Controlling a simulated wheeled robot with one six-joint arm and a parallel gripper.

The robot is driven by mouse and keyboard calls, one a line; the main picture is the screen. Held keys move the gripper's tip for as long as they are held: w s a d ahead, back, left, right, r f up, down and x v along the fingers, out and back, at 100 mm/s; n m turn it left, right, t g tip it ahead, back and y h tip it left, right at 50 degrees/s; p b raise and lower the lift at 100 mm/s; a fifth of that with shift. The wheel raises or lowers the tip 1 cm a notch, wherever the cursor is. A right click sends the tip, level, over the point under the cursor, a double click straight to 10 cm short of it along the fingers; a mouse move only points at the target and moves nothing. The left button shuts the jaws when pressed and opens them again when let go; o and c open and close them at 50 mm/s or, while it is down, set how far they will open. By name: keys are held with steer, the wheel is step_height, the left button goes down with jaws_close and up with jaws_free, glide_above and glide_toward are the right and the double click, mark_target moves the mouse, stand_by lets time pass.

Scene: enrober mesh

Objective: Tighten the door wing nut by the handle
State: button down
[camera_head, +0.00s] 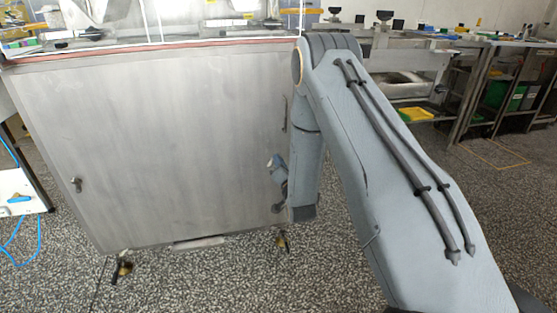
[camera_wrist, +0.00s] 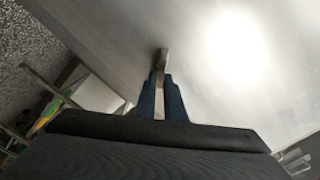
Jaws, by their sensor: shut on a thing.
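The door (camera_head: 150,145) is a large flat steel panel in the head view, and its bare surface fills much of the wrist view (camera_wrist: 205,85). A slim upright handle (camera_head: 285,115) is near its right edge. In the wrist view my gripper (camera_wrist: 160,79) has its two blue fingers closed on a small metal wing nut (camera_wrist: 163,56) standing out from the door. The nut's lower part is hidden between the fingertips.
Another wing nut (camera_head: 76,184) is at the door's left side. A steel bench with a sink (camera_head: 400,82) and a yellow tray (camera_head: 414,114) stand behind my arm. A white cart (camera_head: 20,192) is at the left. Speckled floor is open in front.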

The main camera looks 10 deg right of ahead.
steer(key=shift+d+f+m+p, duration=0.15)
steer(key=shift+m+p, duration=0.25)
steer(key=shift+m, duration=0.9)
steer(key=shift+f+m+p, duration=0.25)
steer(key=shift+m+p, duration=0.1)
steer(key=shift+m, duration=0.95)
steer(key=shift+d+f+m+p, duration=0.15)
steer(key=shift+m+p, duration=0.25)
steer(key=shift+m, duration=0.9)
steer(key=shift+a+f, duration=0.1)
steer(key=c, duration=1.8)
jaws_free()
steer(key=shift+c, duration=0.2)
steer(key=s+p, duration=0.1)
steer(key=s, duration=0.6)
steer(key=shift+s, duration=0.4)
